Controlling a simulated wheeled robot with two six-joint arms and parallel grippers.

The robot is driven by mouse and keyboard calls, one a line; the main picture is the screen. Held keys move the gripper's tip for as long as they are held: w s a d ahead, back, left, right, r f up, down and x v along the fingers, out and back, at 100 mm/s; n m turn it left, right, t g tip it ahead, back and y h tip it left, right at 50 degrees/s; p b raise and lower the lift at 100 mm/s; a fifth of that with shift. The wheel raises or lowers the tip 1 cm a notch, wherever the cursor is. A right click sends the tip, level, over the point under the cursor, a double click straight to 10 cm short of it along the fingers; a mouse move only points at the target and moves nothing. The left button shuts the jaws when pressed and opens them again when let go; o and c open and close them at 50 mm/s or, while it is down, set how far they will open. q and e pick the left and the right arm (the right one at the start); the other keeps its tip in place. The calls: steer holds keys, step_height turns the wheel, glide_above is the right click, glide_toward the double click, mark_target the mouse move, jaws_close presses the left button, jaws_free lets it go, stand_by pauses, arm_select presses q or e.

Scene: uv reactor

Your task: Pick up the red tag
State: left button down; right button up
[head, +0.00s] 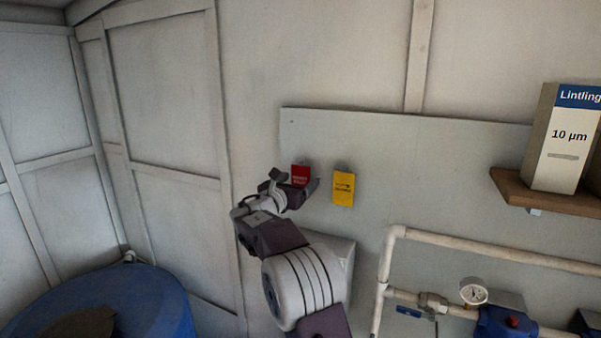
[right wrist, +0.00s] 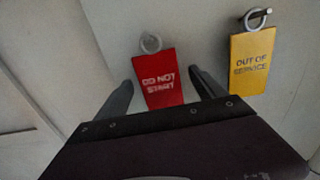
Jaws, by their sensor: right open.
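The red tag (head: 300,174) with "DO NOT START" lettering hangs against the grey wall board in the head view. In the right wrist view the red tag (right wrist: 160,78) has a ring at its top and lies between my two fingers. My right gripper (head: 294,181) is open around the tag, one finger on each side. In the right wrist view the fingers of my right gripper (right wrist: 163,88) show gaps to the tag's edges. The tag's lower end is partly hidden by the gripper body. My left gripper is not in view.
A yellow "OUT OF SERVICE" tag (head: 344,189) hangs on a hook just right of the red tag. White pipes (head: 450,246) with a gauge (head: 473,291) are lower right. A shelf (head: 545,194) holds a filter box (head: 562,140). A blue barrel (head: 150,300) stands lower left.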

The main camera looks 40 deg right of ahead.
steer(key=shift+d+f, duration=0.1)
steer(key=c, duration=1.4)
steer(key=shift+c, duration=0.2)
steer(key=shift+b, duration=0.5)
steer(key=b+v, duration=0.8)
steer(key=v, duration=1)
steer(key=shift+r, duration=0.35)
